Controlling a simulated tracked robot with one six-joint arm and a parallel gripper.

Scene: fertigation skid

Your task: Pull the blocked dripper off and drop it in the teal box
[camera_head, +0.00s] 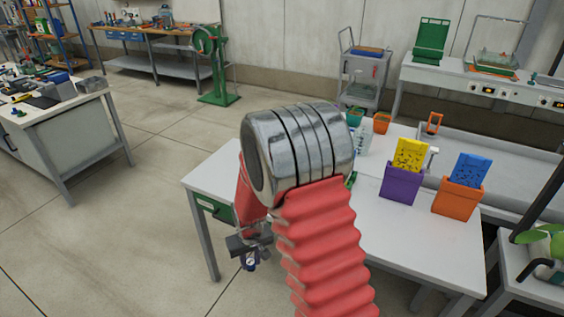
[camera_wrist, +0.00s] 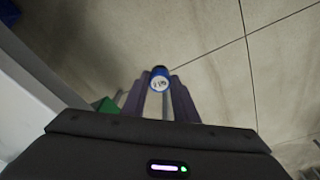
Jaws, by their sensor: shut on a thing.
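My gripper (camera_head: 249,252) is low at the left front corner of the white table, over the floor beside it. It is shut on a small blue round piece (camera_wrist: 160,73) with a pale, marked face, seen between the fingertips in the wrist view; it looks like the dripper. The piece also shows below the jaws in the head view (camera_head: 249,265). A small teal box (camera_head: 354,115) stands at the far side of the white table, just past my arm, which hides part of that area.
The white table (camera_head: 410,235) carries a purple box (camera_head: 400,184) with a yellow card and an orange box (camera_head: 458,198) with a blue card. A small orange bin (camera_head: 381,123) is beside the teal box. Open floor (camera_head: 130,225) lies left of the table.

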